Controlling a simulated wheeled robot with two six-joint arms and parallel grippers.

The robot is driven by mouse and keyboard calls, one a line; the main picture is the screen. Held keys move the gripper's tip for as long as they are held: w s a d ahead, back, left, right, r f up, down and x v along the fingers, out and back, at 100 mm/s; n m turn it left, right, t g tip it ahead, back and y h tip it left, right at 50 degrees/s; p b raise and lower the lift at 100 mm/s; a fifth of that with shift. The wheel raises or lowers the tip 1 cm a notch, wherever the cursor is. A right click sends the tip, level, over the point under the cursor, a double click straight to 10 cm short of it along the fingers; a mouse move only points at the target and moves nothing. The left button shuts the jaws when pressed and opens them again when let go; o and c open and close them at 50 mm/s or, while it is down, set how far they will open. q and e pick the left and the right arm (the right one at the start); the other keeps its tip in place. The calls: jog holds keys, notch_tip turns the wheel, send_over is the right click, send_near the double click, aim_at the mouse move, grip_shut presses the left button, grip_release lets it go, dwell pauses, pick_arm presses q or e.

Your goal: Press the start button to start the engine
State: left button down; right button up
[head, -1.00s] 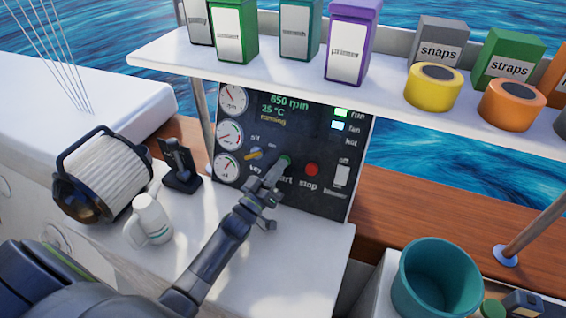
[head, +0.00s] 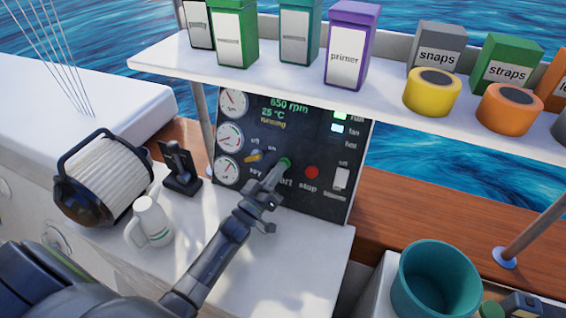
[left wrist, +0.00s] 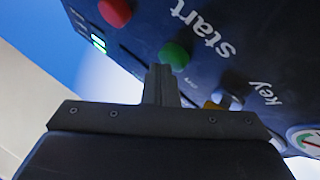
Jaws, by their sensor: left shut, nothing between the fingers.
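The dark engine panel (head: 335,205) stands under the white shelf. Its green start button (head: 286,161) sits in the middle, with the red stop button (head: 312,172) to its right. My left gripper (head: 280,169) is shut and empty, its fingertips right at the start button. In the left wrist view the closed fingertips (left wrist: 161,72) reach the lower edge of the green button (left wrist: 174,54); I cannot tell how far it is pressed. The display (head: 286,113) reads 650 rpm, 25 °C, running. A green lamp (head: 340,116) is lit. My right gripper is not in view.
A yellow key switch (head: 254,156) is left of the start button. A throttle lever (head: 180,168), white jug (head: 149,222) and ribbed filter (head: 108,172) stand left. The shelf (head: 290,85) with boxes and tape rolls overhangs the panel. A teal bucket (head: 437,285) is at lower right.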

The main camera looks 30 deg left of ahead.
pick_arm(q)
jog(key=shift+s+r+p, duration=0.3)
jog(key=shift+s+p, duration=0.1)
jog(key=shift+s, duration=0.25)
jog(key=s+p, duration=0.1)
jog(key=s+r+p, duration=0.1)
jog(key=s, duration=0.1)
jog(key=s+r+p, duration=0.1)
jog(key=p, duration=0.1)
jog(key=shift+s+d, duration=0.15)
jog(key=shift+s, duration=0.1)
dwell(0.6)
